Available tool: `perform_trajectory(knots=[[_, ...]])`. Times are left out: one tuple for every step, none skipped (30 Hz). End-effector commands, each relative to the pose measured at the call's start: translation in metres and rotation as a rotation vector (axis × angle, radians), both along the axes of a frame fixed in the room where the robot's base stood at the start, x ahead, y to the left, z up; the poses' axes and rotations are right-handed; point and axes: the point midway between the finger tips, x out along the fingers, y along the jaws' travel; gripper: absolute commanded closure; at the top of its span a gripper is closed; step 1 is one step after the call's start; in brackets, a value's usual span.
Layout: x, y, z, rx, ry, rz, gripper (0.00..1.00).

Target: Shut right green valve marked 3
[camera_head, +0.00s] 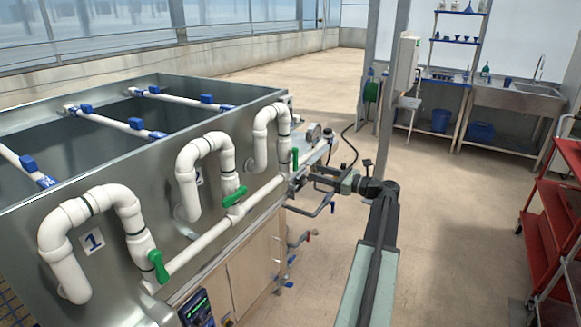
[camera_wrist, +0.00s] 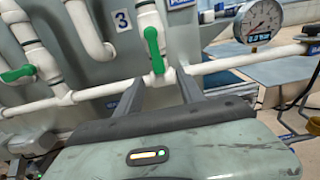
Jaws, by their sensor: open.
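The right green valve handle (camera_wrist: 154,48) stands roughly upright along its white pipe in the wrist view, beside the plate marked 3 (camera_wrist: 122,20). In the head view it is the farthest green handle (camera_head: 295,159) on the tank's near side. My gripper (camera_wrist: 158,90) is open, its two dark fingers pointing toward the pipe on either side of the handle's lower end. The handle appears beyond the fingertips, with nothing between the fingers. In the head view my gripper (camera_head: 312,180) is just right of this valve, and its fingertips are hard to make out.
Another green handle (camera_wrist: 17,73) lies crosswise at the left of the wrist view. A pressure gauge (camera_wrist: 259,21) sits right of valve 3. A white horizontal pipe (camera_wrist: 225,64) runs below. A red cart (camera_head: 552,215) stands at right; the floor between is clear.

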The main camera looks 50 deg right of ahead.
Motion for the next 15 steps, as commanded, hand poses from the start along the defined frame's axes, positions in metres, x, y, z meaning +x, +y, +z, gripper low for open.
perform_trajectory(knots=[[0.004, 0.002, 0.0, 0.0, 0.0, 0.003, 0.55], [0.007, 0.003, 0.0, 0.0, 0.0, 0.005, 0.55], [0.013, 0.005, 0.0, -0.001, 0.0, 0.007, 0.55], [0.019, 0.007, 0.0, -0.001, 0.0, 0.009, 0.55], [0.025, 0.009, 0.0, -0.001, 0.0, 0.011, 0.55], [0.033, 0.011, 0.0, -0.001, 0.001, 0.012, 0.55], [0.039, 0.013, 0.0, -0.001, 0.001, 0.013, 0.55], [0.046, 0.015, 0.0, -0.001, 0.001, 0.014, 0.55], [0.053, 0.017, 0.0, -0.001, 0.001, 0.014, 0.55], [0.059, 0.018, 0.0, -0.001, 0.001, 0.014, 0.55], [0.064, 0.02, 0.0, -0.001, 0.001, 0.015, 0.55], [0.07, 0.022, 0.0, -0.001, 0.001, 0.016, 0.55], [0.074, 0.023, 0.0, -0.002, 0.001, 0.016, 0.55], [0.077, 0.023, 0.0, -0.002, 0.001, 0.015, 0.55], [0.08, 0.024, 0.0, -0.002, 0.001, 0.015, 0.55]])
